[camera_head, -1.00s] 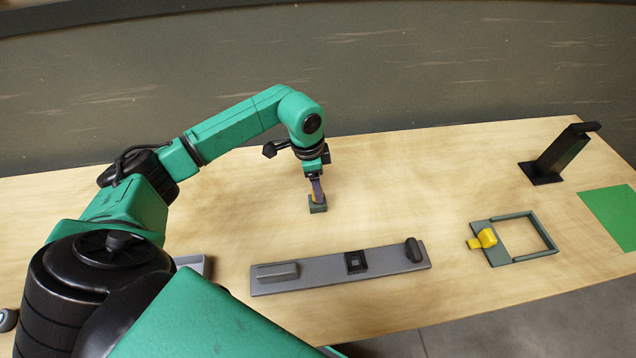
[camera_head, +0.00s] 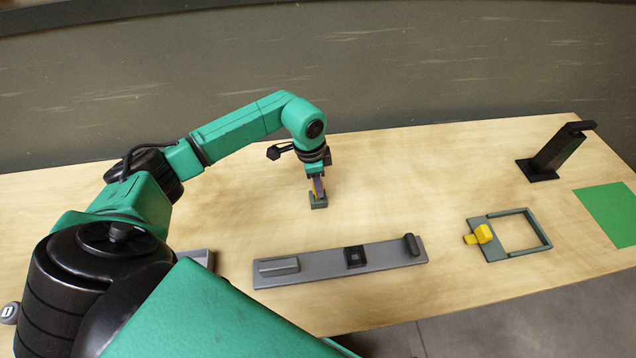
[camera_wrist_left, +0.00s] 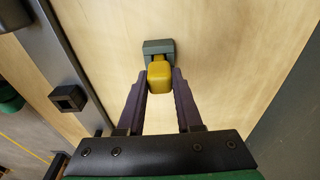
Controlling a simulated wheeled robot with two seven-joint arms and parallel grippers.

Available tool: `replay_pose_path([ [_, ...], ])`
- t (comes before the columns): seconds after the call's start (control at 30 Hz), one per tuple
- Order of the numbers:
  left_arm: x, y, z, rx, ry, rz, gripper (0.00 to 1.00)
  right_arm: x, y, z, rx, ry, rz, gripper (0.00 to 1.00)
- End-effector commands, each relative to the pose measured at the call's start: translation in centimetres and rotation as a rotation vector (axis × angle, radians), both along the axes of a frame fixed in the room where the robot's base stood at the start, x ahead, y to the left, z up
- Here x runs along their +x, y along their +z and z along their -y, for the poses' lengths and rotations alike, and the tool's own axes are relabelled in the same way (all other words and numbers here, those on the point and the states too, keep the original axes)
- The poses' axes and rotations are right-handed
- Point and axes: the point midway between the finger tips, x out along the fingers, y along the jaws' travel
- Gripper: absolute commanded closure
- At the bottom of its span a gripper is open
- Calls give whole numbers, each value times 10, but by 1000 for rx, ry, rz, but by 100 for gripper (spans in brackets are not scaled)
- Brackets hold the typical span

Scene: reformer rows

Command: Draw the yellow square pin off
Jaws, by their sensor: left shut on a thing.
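The yellow square pin (camera_wrist_left: 159,75) is between the fingertips of my left gripper (camera_wrist_left: 160,82) in the left wrist view. The gripper is shut on it. The pin's far end meets a small grey-green block (camera_wrist_left: 158,46); how deep it sits there I cannot tell. In the head view the left gripper (camera_head: 317,191) points down at the same block (camera_head: 318,203) on the table, and the fingers hide most of the pin. My right gripper is not in view.
A long grey bar (camera_head: 325,267) with a black square socket (camera_head: 355,257) lies in front. At right are a grey-green frame (camera_head: 546,242) with a yellow knob (camera_head: 482,233), a black stand (camera_head: 556,152) and a green mat (camera_head: 610,212). The table between is bare.

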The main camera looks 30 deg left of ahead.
Motion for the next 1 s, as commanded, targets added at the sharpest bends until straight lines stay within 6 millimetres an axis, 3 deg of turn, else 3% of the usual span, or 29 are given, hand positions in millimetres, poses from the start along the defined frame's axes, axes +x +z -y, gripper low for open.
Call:
replay_pose_path([
  [0.5, 0, 43, 0, 0, 1, 1, 100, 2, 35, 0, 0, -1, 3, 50],
  [0.87, 0, 43, 0, 0, -14, 1, 100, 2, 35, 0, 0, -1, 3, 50],
  [1.0, -2, 44, 2, -1, -199, 1, 100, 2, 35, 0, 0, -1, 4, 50],
])
